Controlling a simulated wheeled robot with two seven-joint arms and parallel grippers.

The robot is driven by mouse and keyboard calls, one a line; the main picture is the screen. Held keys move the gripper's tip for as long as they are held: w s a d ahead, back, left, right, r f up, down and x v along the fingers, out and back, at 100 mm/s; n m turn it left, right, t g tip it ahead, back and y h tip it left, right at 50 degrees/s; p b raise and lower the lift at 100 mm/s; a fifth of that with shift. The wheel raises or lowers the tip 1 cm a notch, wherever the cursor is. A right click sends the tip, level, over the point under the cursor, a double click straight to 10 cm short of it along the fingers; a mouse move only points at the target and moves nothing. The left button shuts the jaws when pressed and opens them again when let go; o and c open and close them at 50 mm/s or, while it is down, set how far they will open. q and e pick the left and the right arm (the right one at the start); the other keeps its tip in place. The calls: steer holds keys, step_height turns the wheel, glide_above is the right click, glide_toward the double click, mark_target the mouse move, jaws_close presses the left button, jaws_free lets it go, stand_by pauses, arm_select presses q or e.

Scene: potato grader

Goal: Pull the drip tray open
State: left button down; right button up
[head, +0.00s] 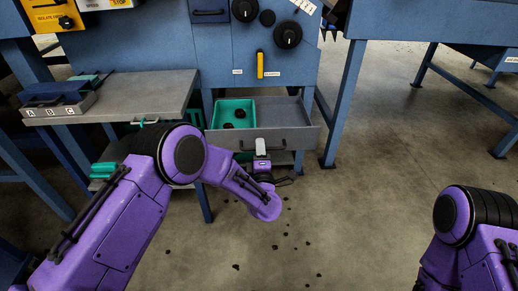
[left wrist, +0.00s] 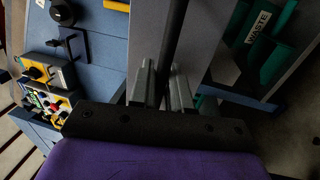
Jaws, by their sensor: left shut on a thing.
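The drip tray (head: 285,113) is a grey drawer beneath the blue machine's front panel, and it stands pulled out with its inside showing. A teal bin (head: 251,107) holding a few dark lumps sits in its left part. My left gripper (head: 262,150) is at the middle of the tray's front, shut on the handle there; the arm and wrist hide part of the grip. In the left wrist view, two grey fingers (left wrist: 165,88) close around a dark strip beside a grey panel. My right arm shows at the right edge, but its gripper is out of frame.
A grey side table (head: 140,95) with bins labelled A, B, C stands left of the tray. Knobs and a yellow handle (head: 260,64) are on the panel above. Dark crumbs lie on the floor in front. Blue legs (head: 344,105) stand to the right; the floor beyond is open.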

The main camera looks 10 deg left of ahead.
arm_select(q)
steer(key=c, duration=1.2)
jaws_free()
steer(key=shift+c, duration=0.2)
steer(key=p+v, duration=0.2)
steer(key=v, duration=0.8)
steer(key=shift+s+p, duration=0.25)
steer(key=shift+p, duration=0.15)
